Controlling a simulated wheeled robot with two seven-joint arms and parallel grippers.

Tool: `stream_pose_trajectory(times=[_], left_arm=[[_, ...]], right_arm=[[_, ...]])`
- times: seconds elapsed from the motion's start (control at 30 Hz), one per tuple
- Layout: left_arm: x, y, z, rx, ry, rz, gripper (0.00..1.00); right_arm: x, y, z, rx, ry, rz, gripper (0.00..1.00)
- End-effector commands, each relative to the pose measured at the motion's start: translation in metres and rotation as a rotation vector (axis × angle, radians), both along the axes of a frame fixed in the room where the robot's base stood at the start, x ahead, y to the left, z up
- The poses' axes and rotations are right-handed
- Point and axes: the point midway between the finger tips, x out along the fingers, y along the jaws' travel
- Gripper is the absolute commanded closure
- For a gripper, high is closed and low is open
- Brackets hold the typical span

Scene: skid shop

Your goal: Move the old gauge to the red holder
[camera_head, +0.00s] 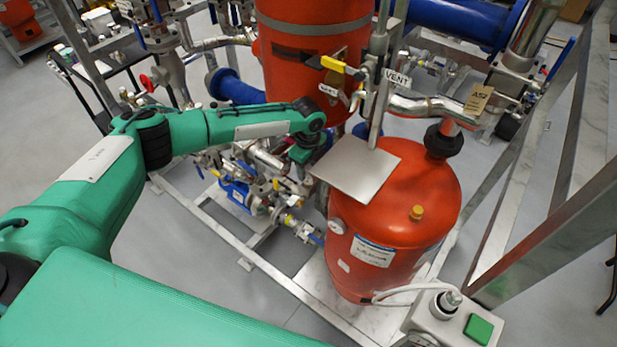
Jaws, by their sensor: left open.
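A small round white disc, which looks like a gauge (337,226), sits on the left side of the lower red tank (425,190). I cannot tell whether it is the old gauge. No red holder can be clearly made out. My left arm reaches in from the left, and its wrist ends beside the flat grey plate above the tank. My left gripper (299,170) is open, small and partly lost against the pipework left of the tank, above and left of the round disc. I see nothing held in it. My right gripper is not in view.
A flat grey plate (357,168) juts out over the tank's left top. Pipes and valves, including a blue pump (236,192), crowd the area below my left wrist. Metal frame bars (545,250) stand at right. A control box with a green button (479,329) is at the lower right.

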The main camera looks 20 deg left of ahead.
Motion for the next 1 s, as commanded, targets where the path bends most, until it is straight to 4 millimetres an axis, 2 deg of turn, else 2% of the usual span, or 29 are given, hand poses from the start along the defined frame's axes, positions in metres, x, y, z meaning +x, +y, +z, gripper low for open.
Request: stream_pose_trajectory(times=[0.13, 0.17, 0.3, 0.33, 0.57, 1.0], left_arm=[[0.0, 0.0, 0.0, 0.0, 0.0, 0.0, 0.55], [0.0, 0.0, 0.0, 0.0, 0.0, 0.0, 0.58], [0.0, 0.0, 0.0, 0.0, 0.0, 0.0, 0.86], [0.0, 0.0, 0.0, 0.0, 0.0, 0.0, 0.88], [0.0, 0.0, 0.004, 0.0, 0.0, 0.0, 0.88], [0.0, 0.0, 0.029, -0.001, 0.0, 0.0, 0.88]], right_arm=[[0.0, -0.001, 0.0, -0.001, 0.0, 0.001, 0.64], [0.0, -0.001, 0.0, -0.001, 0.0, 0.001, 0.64], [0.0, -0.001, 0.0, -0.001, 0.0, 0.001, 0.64], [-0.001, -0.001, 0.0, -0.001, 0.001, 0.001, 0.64], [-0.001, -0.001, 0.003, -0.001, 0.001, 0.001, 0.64], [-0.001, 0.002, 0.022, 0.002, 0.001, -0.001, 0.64]])
